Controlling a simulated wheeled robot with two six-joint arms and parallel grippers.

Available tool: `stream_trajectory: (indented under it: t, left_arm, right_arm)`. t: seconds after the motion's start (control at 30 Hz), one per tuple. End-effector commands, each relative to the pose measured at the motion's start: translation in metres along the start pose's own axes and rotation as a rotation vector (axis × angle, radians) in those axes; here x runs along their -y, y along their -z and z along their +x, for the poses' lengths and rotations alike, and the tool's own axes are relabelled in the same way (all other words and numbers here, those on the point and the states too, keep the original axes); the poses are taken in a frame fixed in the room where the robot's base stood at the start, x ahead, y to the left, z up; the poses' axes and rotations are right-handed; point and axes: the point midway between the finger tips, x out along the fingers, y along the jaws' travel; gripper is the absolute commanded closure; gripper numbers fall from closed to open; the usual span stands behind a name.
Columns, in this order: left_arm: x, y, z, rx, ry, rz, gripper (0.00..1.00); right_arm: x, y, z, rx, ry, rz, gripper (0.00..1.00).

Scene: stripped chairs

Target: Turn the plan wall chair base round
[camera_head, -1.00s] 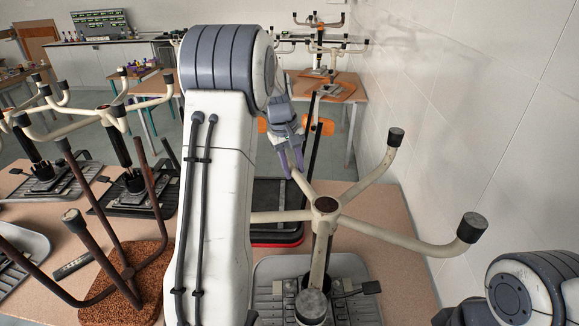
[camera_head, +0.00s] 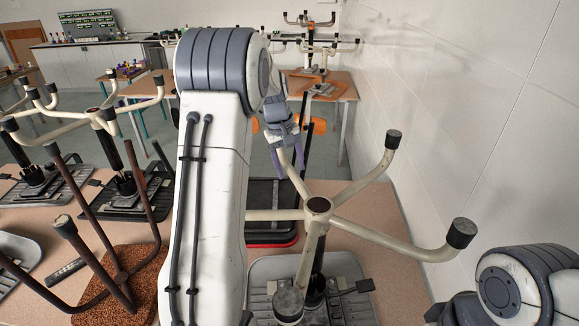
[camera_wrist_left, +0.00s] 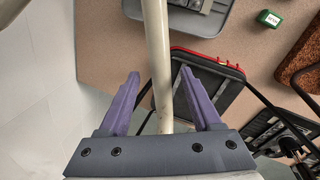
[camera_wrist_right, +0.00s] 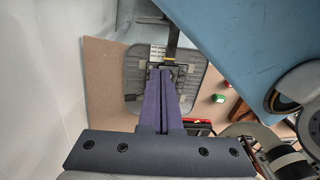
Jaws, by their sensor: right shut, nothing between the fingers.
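The chair base by the wall is a beige star of tube legs with black feet around a brown-topped hub (camera_head: 319,206). It stands upturned above a grey seat plate (camera_head: 348,268) on the table. My left gripper (camera_head: 286,150) is at its far-left leg, jaws apart. In the left wrist view the leg (camera_wrist_left: 158,60) passes between the spread purple fingers (camera_wrist_left: 158,100), with gaps on both sides. My right gripper (camera_wrist_right: 162,90) is shut and empty, fingers together over the table. In the head view it is out of frame; only my right arm shows at lower right.
The white wall (camera_head: 470,130) runs close along the right, near the base's feet. Other upturned chairs stand on the left, with a brown cushioned one (camera_head: 120,290) nearest. A black, red-edged seat (camera_head: 262,200) lies behind my left arm. A green block (camera_wrist_right: 218,98) lies on the table.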

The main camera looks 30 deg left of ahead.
Motion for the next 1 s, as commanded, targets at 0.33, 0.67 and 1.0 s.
stream_trajectory:
  t: [0.33, 0.67, 1.0]
  left_arm:
    - [0.001, 0.000, -0.003, 0.003, 0.002, -0.001, 0.36]
    - [0.001, 0.001, -0.062, -0.002, 0.000, 0.000, 0.36]
    - [0.001, 0.000, -0.102, 0.002, 0.001, -0.002, 0.36]
  right_arm:
    - [0.000, 0.000, 0.003, 0.000, 0.000, 0.000, 1.00]
    - [-0.002, -0.001, 0.020, 0.000, 0.000, 0.003, 1.00]
    - [-0.002, -0.001, 0.025, 0.000, 0.000, 0.005, 1.00]
